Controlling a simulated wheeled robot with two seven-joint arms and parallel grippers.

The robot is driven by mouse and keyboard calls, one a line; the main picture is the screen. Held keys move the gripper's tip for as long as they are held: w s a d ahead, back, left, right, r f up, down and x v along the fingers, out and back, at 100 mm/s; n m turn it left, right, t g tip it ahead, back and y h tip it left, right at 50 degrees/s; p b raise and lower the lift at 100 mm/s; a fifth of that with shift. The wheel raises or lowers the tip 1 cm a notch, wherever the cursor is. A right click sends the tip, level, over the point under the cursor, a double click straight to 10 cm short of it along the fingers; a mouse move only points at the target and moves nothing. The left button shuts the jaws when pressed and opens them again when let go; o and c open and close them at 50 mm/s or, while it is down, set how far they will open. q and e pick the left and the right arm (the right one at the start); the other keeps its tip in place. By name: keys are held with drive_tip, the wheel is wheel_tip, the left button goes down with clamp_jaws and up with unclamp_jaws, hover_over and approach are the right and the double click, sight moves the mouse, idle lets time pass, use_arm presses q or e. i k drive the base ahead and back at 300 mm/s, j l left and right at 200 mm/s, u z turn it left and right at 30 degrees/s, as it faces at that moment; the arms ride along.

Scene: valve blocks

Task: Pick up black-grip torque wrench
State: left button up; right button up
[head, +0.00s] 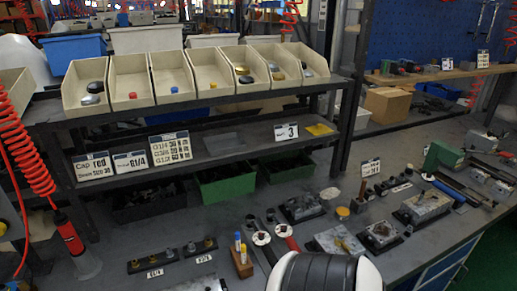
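Two dial wrenches lie side by side on the grey bench, near the bottom middle of the head view. The left one, which looks like the black-grip torque wrench (269,254), has a round white dial and a dark handle running down toward the front. The other, a red-grip wrench (291,243), lies just to its right with a similar white dial. The lower ends of both run toward a black and white part of my own body, which may hide some of them. Neither of my grippers shows.
A wooden block with markers (242,262) stands just left of the wrenches. Valve blocks on dark plates (300,208) lie to the right. A shelf with beige bins (130,85) rises behind. A green bin (226,186) sits under it. A red tool (70,238) hangs at left.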

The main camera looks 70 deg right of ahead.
sight(250, 219)
drive_tip(key=z, duration=2.2)
